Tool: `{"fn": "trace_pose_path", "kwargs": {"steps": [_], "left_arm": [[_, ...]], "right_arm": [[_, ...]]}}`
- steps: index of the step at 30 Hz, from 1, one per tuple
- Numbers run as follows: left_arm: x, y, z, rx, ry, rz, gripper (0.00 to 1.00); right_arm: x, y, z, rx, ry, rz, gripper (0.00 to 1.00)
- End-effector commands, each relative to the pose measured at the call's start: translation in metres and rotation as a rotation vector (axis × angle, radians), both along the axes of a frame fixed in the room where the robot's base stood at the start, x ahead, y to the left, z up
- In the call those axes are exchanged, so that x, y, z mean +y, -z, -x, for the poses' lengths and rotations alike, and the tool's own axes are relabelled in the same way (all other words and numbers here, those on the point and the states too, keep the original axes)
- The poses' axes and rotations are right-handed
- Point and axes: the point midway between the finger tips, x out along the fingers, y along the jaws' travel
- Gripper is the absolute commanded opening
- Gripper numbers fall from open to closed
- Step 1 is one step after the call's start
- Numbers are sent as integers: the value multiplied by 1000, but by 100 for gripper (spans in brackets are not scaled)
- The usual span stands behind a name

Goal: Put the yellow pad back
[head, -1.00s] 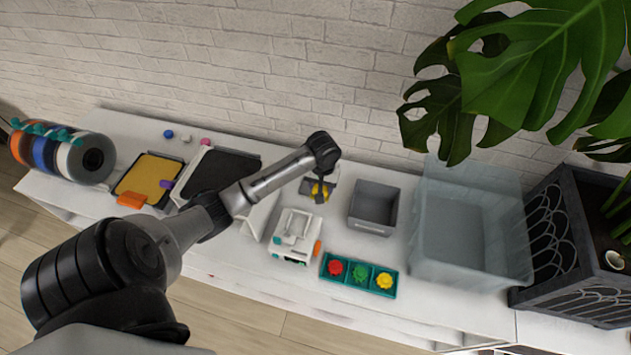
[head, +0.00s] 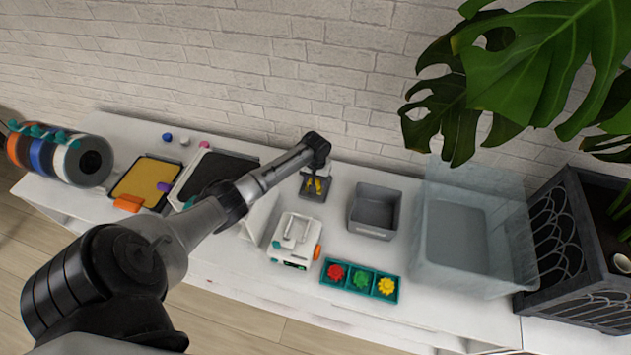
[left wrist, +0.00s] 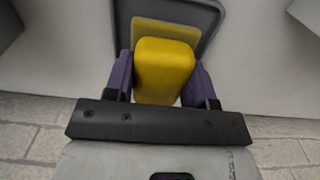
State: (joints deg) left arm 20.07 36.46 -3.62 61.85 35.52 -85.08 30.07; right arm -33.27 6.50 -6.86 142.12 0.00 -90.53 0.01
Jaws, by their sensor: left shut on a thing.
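The yellow pad (left wrist: 163,70) is a bright yellow block between the purple fingers of my left gripper (left wrist: 163,82), which is shut on it. In the head view my left gripper (head: 317,178) points down over a small dark grey tray (head: 313,196) behind the white machine, and bits of yellow show at its fingertips. In the left wrist view the grey tray (left wrist: 207,18) lies beyond the pad, with a paler yellow square (left wrist: 165,32) on it. I cannot tell whether the pad touches the tray. My right gripper is not in view.
A white machine (head: 295,240) stands in front of the tray, and a grey open bin (head: 375,226) is to its right. A teal tray (head: 340,292) holds red, green and yellow pieces. A clear tub (head: 425,270) stands farther right. Spools and flat trays are at the left.

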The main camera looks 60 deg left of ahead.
Motion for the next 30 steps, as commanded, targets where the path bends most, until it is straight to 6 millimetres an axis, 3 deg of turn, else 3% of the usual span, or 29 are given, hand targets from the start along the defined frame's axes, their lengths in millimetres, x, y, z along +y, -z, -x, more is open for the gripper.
{"fn": "trace_pose_path", "kwargs": {"steps": [17,18,26,30], "left_arm": [[0,14,0,1,-1,-1,28],[0,14,0,1,-1,-1,51],[0,14,0,1,0,-1,76],[0,14,0,1,0,-1,76]], "right_arm": [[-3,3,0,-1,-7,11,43],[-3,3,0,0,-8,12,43],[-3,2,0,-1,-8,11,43],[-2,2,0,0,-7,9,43]]}}
